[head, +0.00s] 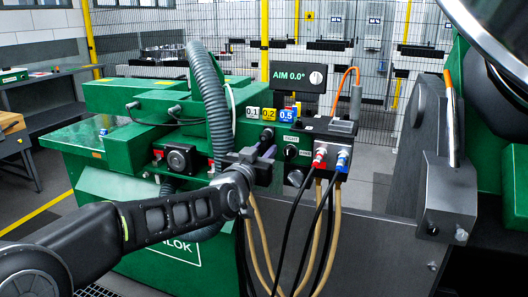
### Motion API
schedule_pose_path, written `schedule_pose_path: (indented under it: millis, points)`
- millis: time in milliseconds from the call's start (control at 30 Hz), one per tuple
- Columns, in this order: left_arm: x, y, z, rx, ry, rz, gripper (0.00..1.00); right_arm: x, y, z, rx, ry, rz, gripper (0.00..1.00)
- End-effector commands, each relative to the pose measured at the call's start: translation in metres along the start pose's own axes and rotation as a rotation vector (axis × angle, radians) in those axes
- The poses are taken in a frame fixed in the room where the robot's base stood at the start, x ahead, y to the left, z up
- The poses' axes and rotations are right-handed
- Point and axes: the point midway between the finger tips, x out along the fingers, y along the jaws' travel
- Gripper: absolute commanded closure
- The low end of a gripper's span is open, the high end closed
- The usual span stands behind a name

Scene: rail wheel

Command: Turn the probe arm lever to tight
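My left arm comes in from the lower left. Its black gripper (264,164) is at the front of the green machine (100,150), beside a dark panel with black knobs (291,153) and small labels too small to read. A short dark lever-like part (267,136) sticks out just above the gripper; I cannot tell for sure that it is the probe arm lever. The fingertips overlap dark parts of the machine, so I cannot tell whether they are open or shut, or touch anything. My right gripper is not in view.
Red and blue connectors (320,158) with black and tan hoses hang right of the gripper. A grey corrugated hose (210,95) arches above it. An "AIM 0.0°" display (290,77) stands behind. A grey block with a rod (449,190) is at the right.

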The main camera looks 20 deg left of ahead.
Motion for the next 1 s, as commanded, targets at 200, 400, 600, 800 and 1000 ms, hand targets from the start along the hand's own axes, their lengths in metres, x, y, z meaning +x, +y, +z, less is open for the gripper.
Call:
schedule_pose_path:
  millis: [200,400,600,800,1000]
  points:
    - [-0.005,0.0,-0.001,0.0,0.001,0.001,0.74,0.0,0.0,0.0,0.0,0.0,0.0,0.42]
    - [-0.032,0.0,-0.002,-0.002,0.002,0.0,0.74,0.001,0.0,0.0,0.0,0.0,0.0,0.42]
    - [-0.065,-0.001,-0.001,-0.001,0.002,-0.001,0.74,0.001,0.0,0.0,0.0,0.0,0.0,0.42]
    - [-0.078,0.0,0.0,0.0,0.0,-0.001,0.74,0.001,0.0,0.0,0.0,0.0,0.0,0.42]
    - [-0.078,0.0,0.0,0.0,0.0,0.0,0.74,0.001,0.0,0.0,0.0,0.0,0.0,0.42]
